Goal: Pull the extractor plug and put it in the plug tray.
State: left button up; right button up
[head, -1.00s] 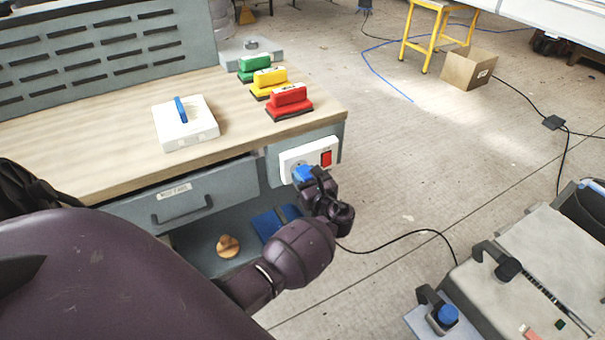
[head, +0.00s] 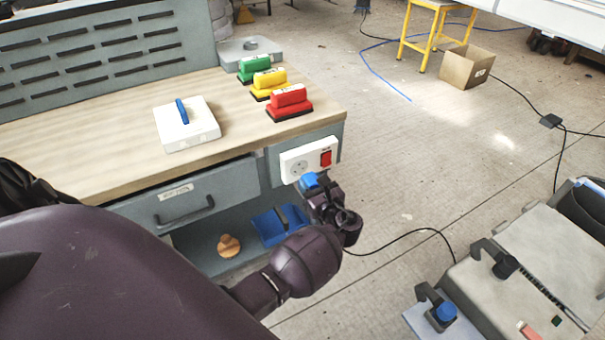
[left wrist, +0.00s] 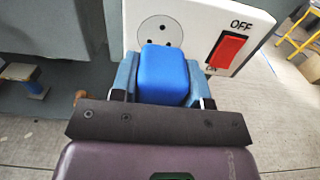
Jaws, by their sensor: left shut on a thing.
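The blue extractor plug (head: 309,181) is held between the fingers of my left gripper (head: 314,186), just in front of the white socket box (head: 294,168) on the bench end. The round socket face shows uncovered, and the plug looks clear of it. In the left wrist view the plug (left wrist: 163,75) sits between both fingers, below the socket holes (left wrist: 160,32). The red switch (left wrist: 228,50) beside them is marked OFF. A blue tray (head: 268,228), apparently the plug tray, lies on the low shelf under the bench, partly hidden by my arm. My right gripper is out of view.
A drawer (head: 185,205) sits above the low shelf, with a round wooden piece (head: 229,246) left of the tray. Red (head: 289,102), yellow and green blocks stand on the bench top. A black cable (head: 410,235) crosses the floor towards a grey machine (head: 510,280).

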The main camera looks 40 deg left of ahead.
pick_arm(q)
jog(key=shift+v, duration=0.95)
dwell(0.9)
